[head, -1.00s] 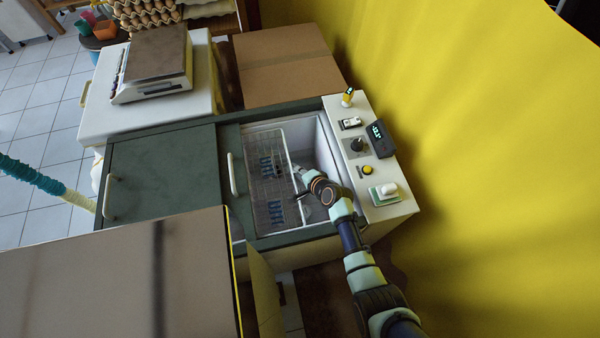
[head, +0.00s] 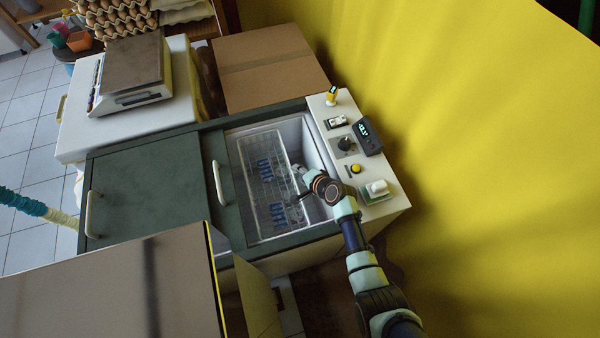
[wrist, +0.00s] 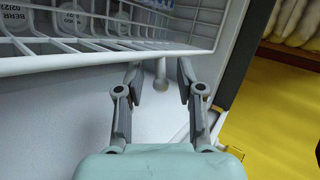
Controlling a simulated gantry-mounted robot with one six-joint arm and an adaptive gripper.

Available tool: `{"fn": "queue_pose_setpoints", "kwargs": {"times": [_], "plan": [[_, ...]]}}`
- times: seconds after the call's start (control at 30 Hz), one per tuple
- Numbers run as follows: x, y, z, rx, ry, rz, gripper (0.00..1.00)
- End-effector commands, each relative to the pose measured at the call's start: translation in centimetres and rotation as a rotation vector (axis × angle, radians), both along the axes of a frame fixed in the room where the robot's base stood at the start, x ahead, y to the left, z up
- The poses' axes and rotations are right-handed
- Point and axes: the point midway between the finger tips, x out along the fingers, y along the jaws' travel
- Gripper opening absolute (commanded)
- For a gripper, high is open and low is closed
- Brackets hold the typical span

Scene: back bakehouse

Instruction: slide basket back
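A white wire basket (head: 248,190) sits inside the open right part of a chest freezer (head: 150,170). It holds clear packs with blue print (head: 265,169), which also show in the wrist view (wrist: 78,18). My gripper (head: 299,178) is down in the freezer at the basket's right side. In the wrist view, my gripper (wrist: 160,82) has its two fingers apart. A small pale knob (wrist: 160,74) below the basket's rim (wrist: 90,62) stands between them, with a gap visible on each side. Whether the fingertips touch the rim is unclear.
A green sliding lid with a white handle (head: 217,184) lies left of the opening. A white control panel (head: 355,150) with knobs and a display borders it on the right. A yellow wall (head: 480,180) stands beyond. Some free room shows between basket and right freezer wall.

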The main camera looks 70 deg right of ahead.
Motion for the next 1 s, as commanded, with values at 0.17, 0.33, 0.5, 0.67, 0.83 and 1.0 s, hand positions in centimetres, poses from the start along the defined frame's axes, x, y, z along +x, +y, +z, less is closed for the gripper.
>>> {"fn": "queue_pose_setpoints", "kwargs": {"times": [0.17,0.33,0.5,0.67,0.83,1.0], "plan": [[-0.2,0.1,0.2,-0.001,-0.001,-0.001,0.37],[-1.9,1.0,1.6,-0.002,-0.001,-0.002,0.37],[-5.0,2.5,4.1,-0.002,-0.001,-0.004,0.37],[-7.3,3.8,6.2,-0.001,-0.001,-0.002,0.37],[-8.4,4.4,7.2,0.000,0.000,0.000,0.37],[-8.5,4.5,7.3,0.000,0.000,0.000,0.37]]}}
